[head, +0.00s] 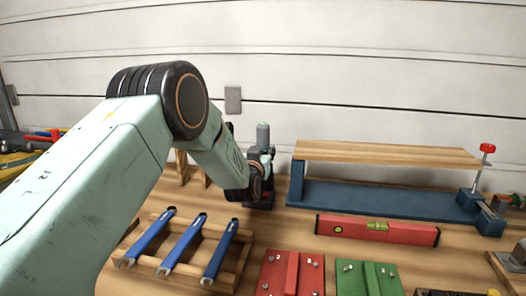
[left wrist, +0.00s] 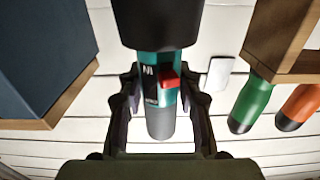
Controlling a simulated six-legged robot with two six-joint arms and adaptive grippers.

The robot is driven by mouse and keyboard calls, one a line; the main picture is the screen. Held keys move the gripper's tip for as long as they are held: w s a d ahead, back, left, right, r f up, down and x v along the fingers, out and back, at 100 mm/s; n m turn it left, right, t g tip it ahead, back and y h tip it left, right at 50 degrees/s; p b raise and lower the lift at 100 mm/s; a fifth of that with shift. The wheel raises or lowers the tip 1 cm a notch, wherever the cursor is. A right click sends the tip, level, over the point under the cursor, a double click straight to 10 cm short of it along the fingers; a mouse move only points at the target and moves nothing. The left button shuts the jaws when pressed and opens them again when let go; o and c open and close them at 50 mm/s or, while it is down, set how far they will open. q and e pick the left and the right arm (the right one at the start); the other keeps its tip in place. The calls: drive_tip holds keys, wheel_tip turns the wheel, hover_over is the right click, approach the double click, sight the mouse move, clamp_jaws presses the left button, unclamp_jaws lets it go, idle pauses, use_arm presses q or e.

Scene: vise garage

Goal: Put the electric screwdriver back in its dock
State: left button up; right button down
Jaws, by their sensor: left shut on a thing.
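The electric screwdriver (head: 263,133) is upright at the back of the bench, its grey end on top. In the left wrist view the screwdriver (left wrist: 157,118) is teal with a red switch and a dark section, between the two fingers. My left gripper (left wrist: 161,92) is shut on its body; in the head view my left gripper (head: 262,157) is partly hidden by its own wrist. My right gripper is not in view.
A blue frame (head: 385,200) with a wooden board (head: 385,153) stands close on the right. A red level (head: 376,229) lies before it. A wooden rack (head: 187,272) holds blue wrenches in front. Green (left wrist: 250,104) and orange (left wrist: 298,105) handles are beside the screwdriver.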

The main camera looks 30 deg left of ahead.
sight(262, 132)
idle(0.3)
use_arm(q)
drive_tip(key=o, duration=1.6)
drive_tip(key=shift+f, duration=0.15)
drive_tip(key=shift+r+p, duration=2.55)
drive_tip(key=shift+r, duration=1.05)
drive_tip(key=shift+f, duration=0.2)
drive_tip(key=shift+f+b, duration=2.6)
drive_tip(key=shift+f, duration=0.75)
